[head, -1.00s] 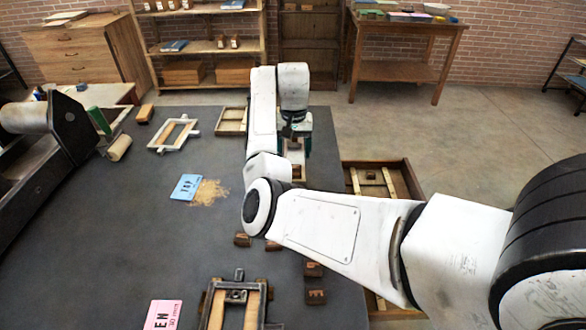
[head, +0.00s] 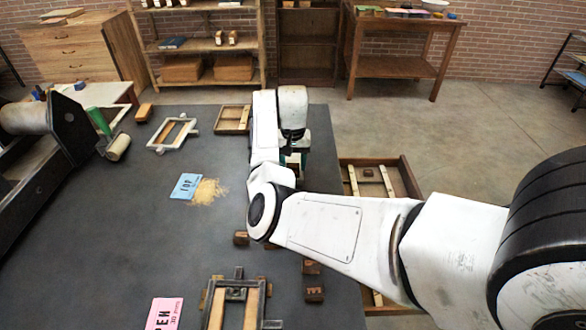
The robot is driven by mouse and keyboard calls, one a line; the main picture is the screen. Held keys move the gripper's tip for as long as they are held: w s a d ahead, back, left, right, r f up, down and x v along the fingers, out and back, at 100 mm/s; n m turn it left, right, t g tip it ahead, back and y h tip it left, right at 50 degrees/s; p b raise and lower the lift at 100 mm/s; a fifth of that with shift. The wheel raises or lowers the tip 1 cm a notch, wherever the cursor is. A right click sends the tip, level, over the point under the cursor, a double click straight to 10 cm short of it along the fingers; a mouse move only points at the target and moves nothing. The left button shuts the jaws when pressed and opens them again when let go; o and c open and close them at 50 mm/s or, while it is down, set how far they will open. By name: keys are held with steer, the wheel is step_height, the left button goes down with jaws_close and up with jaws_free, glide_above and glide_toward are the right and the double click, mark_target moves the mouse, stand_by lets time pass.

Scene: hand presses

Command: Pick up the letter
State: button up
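Small brown wooden letter blocks lie on the dark table: one (head: 241,238) left of my arm, one (head: 311,267) just below my forearm, and one marked with what looks like an E (head: 314,290) in front of it. Another small block (head: 368,173) lies in the wooden drawer at the table's right side. My gripper (head: 294,165) points down near the table's right edge, beyond my elbow. My own arm hides much of it, so its fingertips and anything between them are unclear.
A blue card (head: 186,187) lies beside a tan powdery pile (head: 208,191). A pink card (head: 164,314) and a metal frame (head: 237,305) are at the front. A white frame (head: 173,134) and a wooden tray (head: 233,119) lie farther back. The open drawer (head: 408,180) juts out right. The table's left-middle is mostly clear.

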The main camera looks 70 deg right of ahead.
steer(key=c, duration=0.7)
